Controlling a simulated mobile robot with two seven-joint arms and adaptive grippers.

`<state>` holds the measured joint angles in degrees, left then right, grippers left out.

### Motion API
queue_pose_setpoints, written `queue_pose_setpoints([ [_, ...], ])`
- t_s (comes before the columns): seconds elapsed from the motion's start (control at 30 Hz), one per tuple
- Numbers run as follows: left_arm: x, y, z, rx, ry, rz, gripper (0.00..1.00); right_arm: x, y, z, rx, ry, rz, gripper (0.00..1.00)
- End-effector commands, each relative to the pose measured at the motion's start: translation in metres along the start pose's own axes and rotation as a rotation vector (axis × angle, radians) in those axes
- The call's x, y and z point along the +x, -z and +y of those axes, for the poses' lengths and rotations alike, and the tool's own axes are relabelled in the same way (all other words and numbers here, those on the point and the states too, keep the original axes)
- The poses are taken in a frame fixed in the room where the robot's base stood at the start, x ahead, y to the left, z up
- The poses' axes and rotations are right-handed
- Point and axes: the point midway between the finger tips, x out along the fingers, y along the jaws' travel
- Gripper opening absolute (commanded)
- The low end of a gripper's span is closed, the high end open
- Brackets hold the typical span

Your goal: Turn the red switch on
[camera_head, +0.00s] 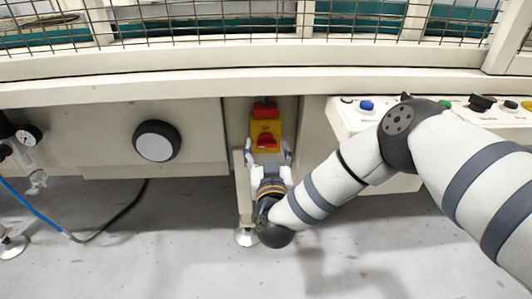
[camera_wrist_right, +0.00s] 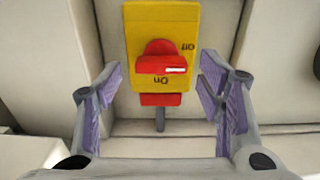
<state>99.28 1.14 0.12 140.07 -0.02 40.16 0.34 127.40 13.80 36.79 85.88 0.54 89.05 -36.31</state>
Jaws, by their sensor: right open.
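A red rotary switch knob (camera_head: 266,140) sits on a yellow plate (camera_head: 266,124) fixed to the cream machine front, in a recess near the middle of the head view. In the right wrist view the red knob (camera_wrist_right: 164,60) lies across the yellow plate (camera_wrist_right: 150,18), its white mark pointing right, with lettering beside and below it. My right gripper (camera_head: 267,148) is open just in front of the switch. In the right wrist view its purple-padded fingers (camera_wrist_right: 162,85) stand on either side of the knob, apart from it. My left gripper is not in view.
A control panel (camera_head: 345,118) with coloured buttons stands to the right, partly behind my right arm. A round black-and-white dial (camera_head: 156,141) is on the left. A gauge (camera_head: 29,135) and blue hose (camera_head: 35,210) are at the far left. A wire mesh guard runs above.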

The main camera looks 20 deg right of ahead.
Motion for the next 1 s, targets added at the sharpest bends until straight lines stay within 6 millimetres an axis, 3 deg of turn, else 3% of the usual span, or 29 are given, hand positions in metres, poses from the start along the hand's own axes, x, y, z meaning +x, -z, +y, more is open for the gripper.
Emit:
queue_pose_setpoints([
  [0.3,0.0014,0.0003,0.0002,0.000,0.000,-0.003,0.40,0.0065,0.0014,-0.0001,0.001,0.001,0.001,0.62],
  [0.53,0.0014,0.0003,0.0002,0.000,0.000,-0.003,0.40,0.0061,0.0009,-0.0001,0.001,0.001,0.000,0.13],
  [1.0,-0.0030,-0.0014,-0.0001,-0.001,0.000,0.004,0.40,0.0056,0.0018,0.0001,0.105,0.001,0.000,0.14],
])
